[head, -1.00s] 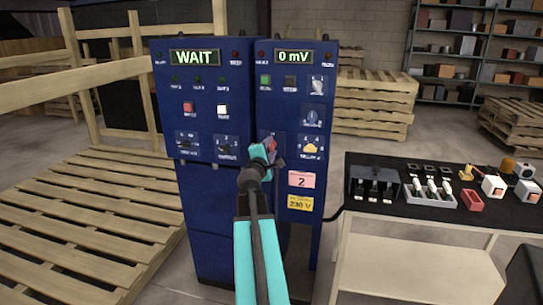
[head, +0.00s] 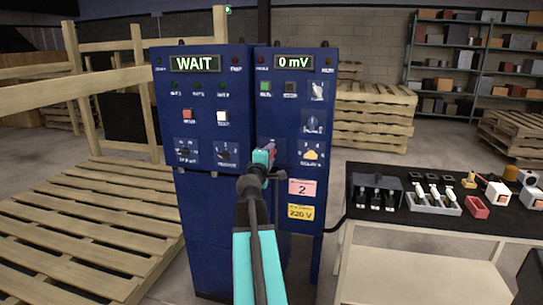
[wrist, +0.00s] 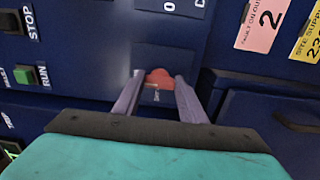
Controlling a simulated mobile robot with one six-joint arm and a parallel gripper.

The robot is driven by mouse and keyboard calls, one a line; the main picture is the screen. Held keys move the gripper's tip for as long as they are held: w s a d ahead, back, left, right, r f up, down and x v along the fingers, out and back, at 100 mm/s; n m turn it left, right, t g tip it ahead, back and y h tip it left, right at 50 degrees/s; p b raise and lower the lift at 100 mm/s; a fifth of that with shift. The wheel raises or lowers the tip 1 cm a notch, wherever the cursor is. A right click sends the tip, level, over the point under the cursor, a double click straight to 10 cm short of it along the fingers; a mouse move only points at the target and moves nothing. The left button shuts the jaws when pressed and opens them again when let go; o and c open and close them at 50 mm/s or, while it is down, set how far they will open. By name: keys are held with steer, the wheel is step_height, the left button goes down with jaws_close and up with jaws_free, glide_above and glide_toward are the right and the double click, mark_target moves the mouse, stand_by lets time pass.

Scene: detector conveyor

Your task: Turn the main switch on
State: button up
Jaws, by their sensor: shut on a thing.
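The red main switch (wrist: 160,76) is a small knob on a dark blue panel, seen between my fingertips in the wrist view. My gripper (wrist: 157,90) is shut on it, with one finger on each side. In the head view, my gripper (head: 264,155) reaches the lower left of the right-hand cabinet (head: 318,150) and hides most of the switch and its labels. The switch's position cannot be read.
The left-hand cabinet (head: 205,135) shows WAIT and the right one shows 0 mV. Other knobs and buttons sit close around my gripper. A black-topped table (head: 385,225) with small parts stands to the right. Wooden pallets (head: 90,230) lie to the left.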

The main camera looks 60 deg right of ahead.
steer(key=o, duration=1.1)
steer(key=shift+w+a, duration=0.15)
steer(key=shift+w, duration=0.05)
steer(key=shift+c, duration=0.2)
steer(key=shift+s, duration=0.1)
steer(key=shift+s+a, duration=0.1)
steer(key=b+v, duration=0.4)
steer(key=v, duration=0.4)
steer(key=shift+s+a+b, duration=0.1)
steer(key=shift+a+b, duration=0.3)
steer(key=shift+b, duration=0.75)
steer(key=b+v, duration=0.2)
steer(key=b, duration=0.3)
steer(key=shift+f, duration=0.15)
